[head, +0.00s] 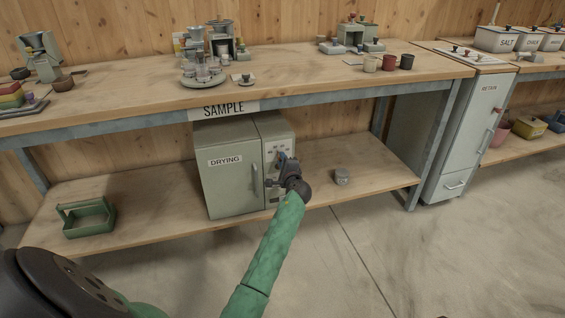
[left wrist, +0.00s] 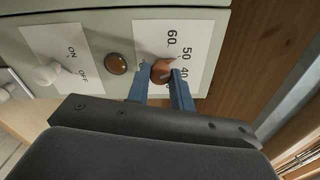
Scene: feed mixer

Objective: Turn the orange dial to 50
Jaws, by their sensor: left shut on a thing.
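The orange dial (left wrist: 161,71) is on the front panel of the pale green oven labelled DRYING (head: 228,170), on the lower shelf. In the left wrist view a white scale plate (left wrist: 193,42) behind the dial shows 60, 50 and 40; the dial's pointer is hidden, so its setting cannot be read. My left gripper (left wrist: 162,88) has its two blue fingers closed on either side of the dial. In the head view my left gripper (head: 284,160) is at the oven's right-hand panel and covers the dial. My right gripper is not in view.
An amber round lamp or button (left wrist: 116,64) and a white ON/OFF switch (left wrist: 46,75) sit beside the dial. A green carrier (head: 87,217) is at the shelf's left. The SAMPLE bench (head: 130,98) overhangs the oven.

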